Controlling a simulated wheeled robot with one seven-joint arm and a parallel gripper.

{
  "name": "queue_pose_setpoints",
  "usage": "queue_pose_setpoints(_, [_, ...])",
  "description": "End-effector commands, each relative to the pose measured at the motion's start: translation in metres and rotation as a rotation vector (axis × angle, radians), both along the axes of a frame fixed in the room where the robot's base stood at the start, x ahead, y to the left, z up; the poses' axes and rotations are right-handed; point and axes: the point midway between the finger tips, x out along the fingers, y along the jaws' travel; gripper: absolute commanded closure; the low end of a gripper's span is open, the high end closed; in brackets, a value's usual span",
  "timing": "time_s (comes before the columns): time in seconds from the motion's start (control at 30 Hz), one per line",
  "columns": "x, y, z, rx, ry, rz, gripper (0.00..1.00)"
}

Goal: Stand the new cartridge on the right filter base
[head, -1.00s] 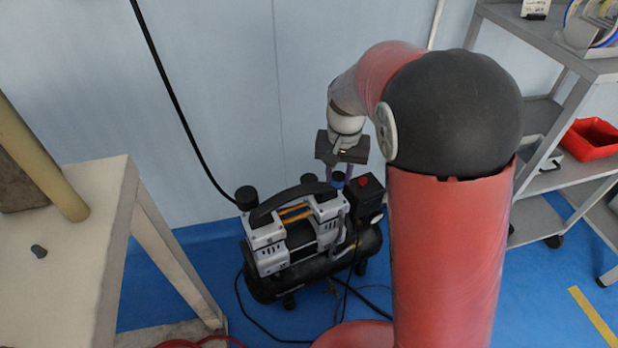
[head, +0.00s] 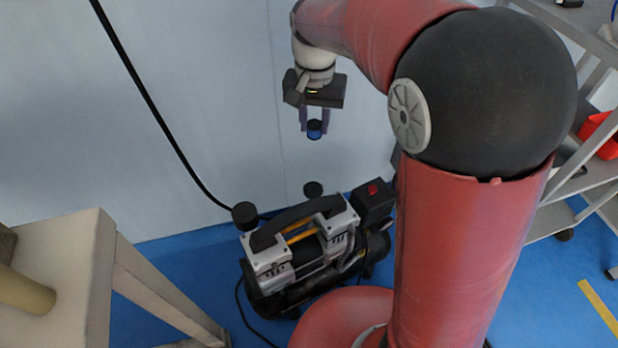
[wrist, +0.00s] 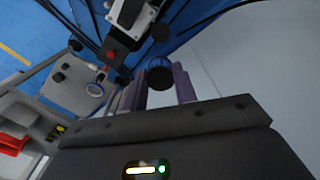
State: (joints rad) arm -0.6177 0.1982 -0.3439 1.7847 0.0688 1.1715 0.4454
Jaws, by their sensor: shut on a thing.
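My gripper (head: 314,119) points down and is shut on a small blue cartridge with a dark end (head: 314,130). The wrist view shows the cartridge (wrist: 158,74) between the two purple fingers. In the head view it appears above the compressor (head: 305,245), apart from it, against the wall. A black round part (head: 313,189), seemingly at the right filter base, shows below the cartridge at the compressor's back. A similar black round filter (head: 245,215) stands at the compressor's left end. I cannot tell the exact height of the cartridge above the right base.
The compressor has a black handle and a box with a red button (head: 373,189) at its right. A pale table (head: 60,250) stands at left. A grey shelf unit with a red bin (head: 598,135) is at right. A black cable hangs along the wall.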

Motion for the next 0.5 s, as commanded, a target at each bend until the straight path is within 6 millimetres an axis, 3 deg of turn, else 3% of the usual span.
queue_pose_setpoints(0.17, [-0.001, 0.0, -0.028, -0.002, 0.005, 0.001, 0.93])
queue_pose_setpoints(0.5, [-0.001, -0.001, -0.119, -0.003, 0.006, 0.0, 0.93])
